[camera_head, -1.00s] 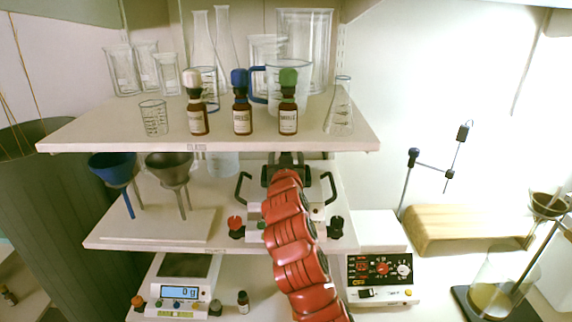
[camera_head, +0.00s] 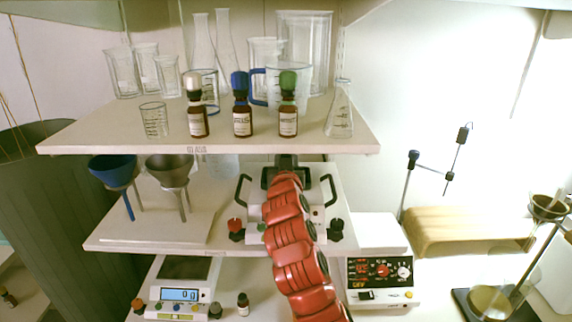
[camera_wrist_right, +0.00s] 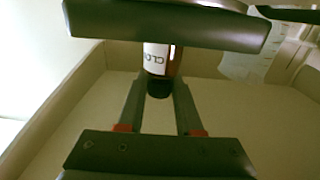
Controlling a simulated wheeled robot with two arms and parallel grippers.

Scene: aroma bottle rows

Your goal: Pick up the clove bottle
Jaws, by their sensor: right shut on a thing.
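In the right wrist view a brown bottle (camera_wrist_right: 157,62) has a white label reading "CLO" as far as it shows, and a dark cap. My right gripper (camera_wrist_right: 160,88) is shut on it, with the fingertips at the dark cap. A dark bar crosses in front of the bottle's far part in that view. In the head view my right gripper (camera_head: 286,162) is below the front edge of the upper shelf (camera_head: 250,148), in front of the white device on the middle shelf; the held bottle is hidden there. My left gripper is not in view.
Brown bottles with white (camera_head: 197,120), blue (camera_head: 242,120) and green (camera_head: 288,120) caps stand on the upper shelf, with glassware around them. A small brown bottle (camera_head: 243,304) stands beside the scale (camera_head: 182,285). Funnels on stands occupy the middle shelf's left.

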